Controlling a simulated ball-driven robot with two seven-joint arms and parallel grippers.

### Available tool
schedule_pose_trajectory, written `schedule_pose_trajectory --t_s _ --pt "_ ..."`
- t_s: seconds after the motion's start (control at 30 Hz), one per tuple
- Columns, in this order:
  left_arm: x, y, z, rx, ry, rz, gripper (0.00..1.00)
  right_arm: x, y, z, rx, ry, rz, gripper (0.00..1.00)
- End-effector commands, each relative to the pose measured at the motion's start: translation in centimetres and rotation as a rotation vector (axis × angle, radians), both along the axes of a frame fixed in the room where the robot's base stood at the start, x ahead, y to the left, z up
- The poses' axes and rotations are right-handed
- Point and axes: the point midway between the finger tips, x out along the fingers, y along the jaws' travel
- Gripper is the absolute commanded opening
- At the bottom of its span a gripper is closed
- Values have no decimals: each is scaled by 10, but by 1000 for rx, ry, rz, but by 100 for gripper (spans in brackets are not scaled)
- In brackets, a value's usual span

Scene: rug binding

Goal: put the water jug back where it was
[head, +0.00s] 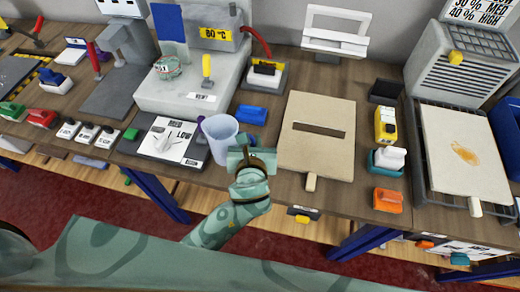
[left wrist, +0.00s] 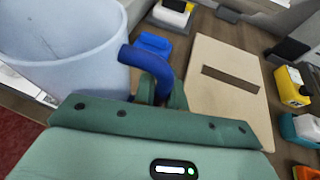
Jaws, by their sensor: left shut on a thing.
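The water jug (head: 221,141) is pale, translucent blue-white and stands roughly upright near the front edge of the bench, at the middle of the head view. In the left wrist view the jug (left wrist: 62,48) fills the upper left, and its dark blue handle (left wrist: 150,62) curves out to the right. My left gripper (head: 250,160) is on the jug's right side. Its green fingers (left wrist: 162,95) are shut on the handle. The grip hides the lower part of the handle. Whether the jug's base touches the bench I cannot tell. My right gripper is in neither view.
A beige board with a dark slot (head: 318,112) lies to the right. A small blue block (head: 252,114) sits behind, beside a grey machine reading 80 °C (head: 196,98). Free bench surface is narrow here.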

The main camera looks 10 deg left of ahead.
Motion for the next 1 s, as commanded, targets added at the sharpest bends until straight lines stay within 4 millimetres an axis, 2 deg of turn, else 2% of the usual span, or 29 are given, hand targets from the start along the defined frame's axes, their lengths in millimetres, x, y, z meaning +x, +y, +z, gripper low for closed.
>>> schedule_pose_trajectory --t_s 0.03,0.2,0.37,0.6,0.97,1.0 --pt "8 -3 -15 3 3 0 0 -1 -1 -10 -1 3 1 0" --pt "24 -11 -35 2 0 -1 0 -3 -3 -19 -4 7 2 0" --pt "30 -14 -41 1 -1 1 0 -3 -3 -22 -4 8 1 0" --pt "32 -15 -75 4 3 -1 0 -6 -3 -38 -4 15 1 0" --pt "32 -15 -77 3 1 -1 0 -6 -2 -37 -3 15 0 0" --pt "32 -15 -77 1 2 -1 21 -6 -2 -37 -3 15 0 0"
